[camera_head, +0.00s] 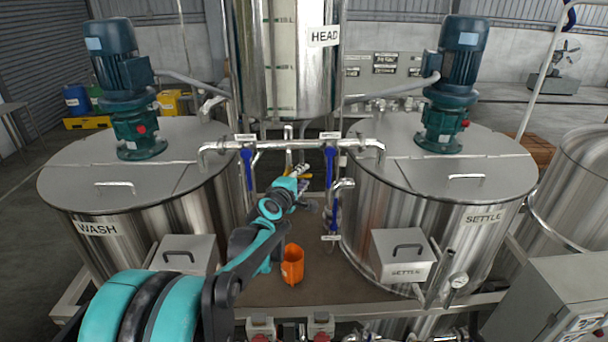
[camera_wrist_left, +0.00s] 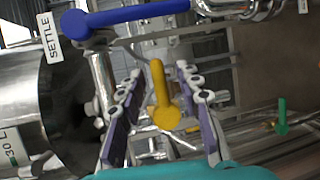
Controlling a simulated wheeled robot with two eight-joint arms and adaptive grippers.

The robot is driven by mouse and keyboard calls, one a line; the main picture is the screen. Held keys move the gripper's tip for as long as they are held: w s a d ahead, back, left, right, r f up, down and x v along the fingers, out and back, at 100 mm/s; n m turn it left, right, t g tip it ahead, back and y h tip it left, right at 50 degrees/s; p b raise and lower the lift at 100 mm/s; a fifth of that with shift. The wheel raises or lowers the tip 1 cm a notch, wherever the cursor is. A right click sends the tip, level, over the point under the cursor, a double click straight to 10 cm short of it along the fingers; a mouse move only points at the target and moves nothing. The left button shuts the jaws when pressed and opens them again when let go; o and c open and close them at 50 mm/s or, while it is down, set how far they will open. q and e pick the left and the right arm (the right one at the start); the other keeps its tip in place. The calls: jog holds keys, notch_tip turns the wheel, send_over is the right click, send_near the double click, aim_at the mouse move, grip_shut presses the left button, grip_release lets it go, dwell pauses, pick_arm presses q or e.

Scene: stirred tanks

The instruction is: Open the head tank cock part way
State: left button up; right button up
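The head tank (camera_head: 290,60), a steel vessel marked HEAD, stands at the back centre of the head view. A yellow cock handle (camera_wrist_left: 161,95) shows in the middle of the left wrist view, its round hub nearest me and its lever pointing up the picture. My left gripper (camera_wrist_left: 160,78) is open, with one finger on each side of the yellow handle. Gaps show between the handle and both fingers. In the head view my left gripper (camera_head: 299,178) is small and below the head tank's pipework, partly hiding the handle. My right gripper is not in view.
Blue-handled valves (camera_head: 248,168) (camera_head: 331,165) hang from the cross pipe (camera_head: 285,145). The WASH tank (camera_head: 135,190) and SETTLE tank (camera_head: 435,190) flank my arm closely. An orange container (camera_head: 292,263) stands on the deck below. A green handle (camera_wrist_left: 282,115) shows at the wrist view's right.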

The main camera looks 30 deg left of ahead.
pick_arm(q)
jog(key=shift+w, duration=0.55)
grip_shut()
jog(key=shift+f, duration=0.1)
jog(key=shift+f+m+g, duration=0.3)
jog(key=shift+f+m, duration=0.05)
jog(key=shift+m, duration=0.25)
jog(key=shift+s+a+f+m+g+y+b, duration=0.1)
jog(key=shift+f+m+g+y+b, duration=0.2)
jog(key=shift+m, duration=0.3)
jog(key=shift+a+f+m+g+y+b, duration=0.1)
jog(key=shift+f+m+g+y+b, duration=0.15)
jog(key=shift+m+g+b, duration=0.25)
